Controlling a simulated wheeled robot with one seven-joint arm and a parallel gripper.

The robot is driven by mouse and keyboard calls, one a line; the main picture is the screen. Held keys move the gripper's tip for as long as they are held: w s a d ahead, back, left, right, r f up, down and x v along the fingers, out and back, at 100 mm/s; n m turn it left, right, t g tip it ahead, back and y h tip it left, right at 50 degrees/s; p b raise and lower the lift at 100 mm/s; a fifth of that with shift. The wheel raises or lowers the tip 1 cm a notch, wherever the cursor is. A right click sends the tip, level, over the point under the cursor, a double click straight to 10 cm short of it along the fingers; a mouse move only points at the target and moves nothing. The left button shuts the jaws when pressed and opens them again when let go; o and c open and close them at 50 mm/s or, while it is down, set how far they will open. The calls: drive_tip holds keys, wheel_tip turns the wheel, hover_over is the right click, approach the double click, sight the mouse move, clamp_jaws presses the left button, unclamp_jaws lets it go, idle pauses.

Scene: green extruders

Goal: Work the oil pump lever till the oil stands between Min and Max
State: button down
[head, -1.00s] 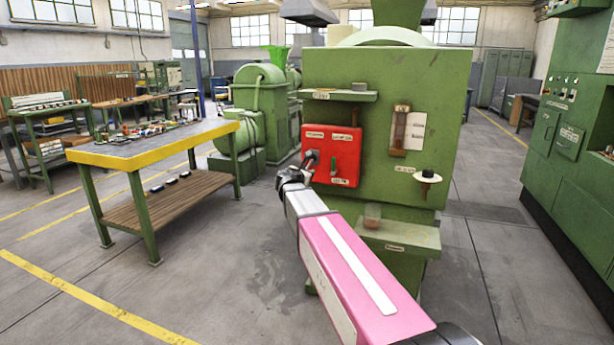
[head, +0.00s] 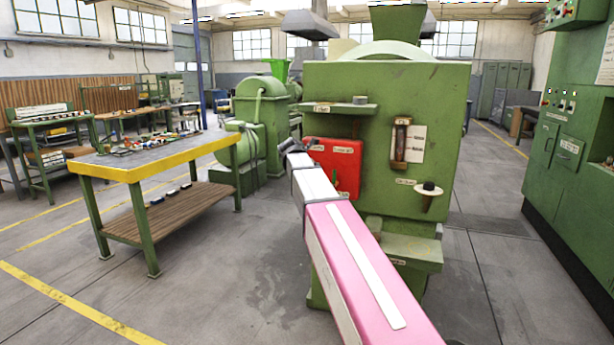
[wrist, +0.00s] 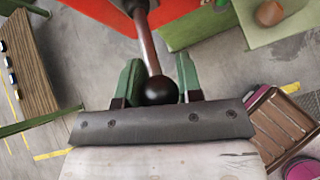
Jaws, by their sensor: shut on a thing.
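The red pump box (head: 347,168) is on the front of the green machine (head: 385,100); my arm covers its lower left. In the wrist view, the pump lever (wrist: 149,50) is a brown rod with a black ball knob (wrist: 160,91). My gripper (wrist: 159,75) has its green fingers on either side of the knob and is shut on it. In the head view, my gripper (head: 291,147) is at the box's upper left and the lever is hidden. The sight glass (head: 400,143) looks brown beside a white plate (head: 416,144); its oil level is too small to read.
A yellow-edged workbench (head: 130,172) with small parts stands to the left. A small shelf (head: 340,108) and a black-knobbed fitting (head: 429,189) stick out from the machine. A green ledge (head: 412,250) is below. A control cabinet (head: 575,150) stands right. The floor at front left is clear.

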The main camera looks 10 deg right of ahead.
drive_tip(key=shift+w+r, duration=0.15)
drive_tip(key=shift+r, duration=0.2)
drive_tip(key=c, duration=0.8)
unclamp_jaws()
drive_tip(key=v, duration=1)
drive_tip(key=shift+s+a+r, duration=0.1)
drive_tip(key=shift+s+r, duration=0.15)
drive_tip(key=shift+s, duration=0.05)
drive_tip(key=shift+c, duration=0.3)
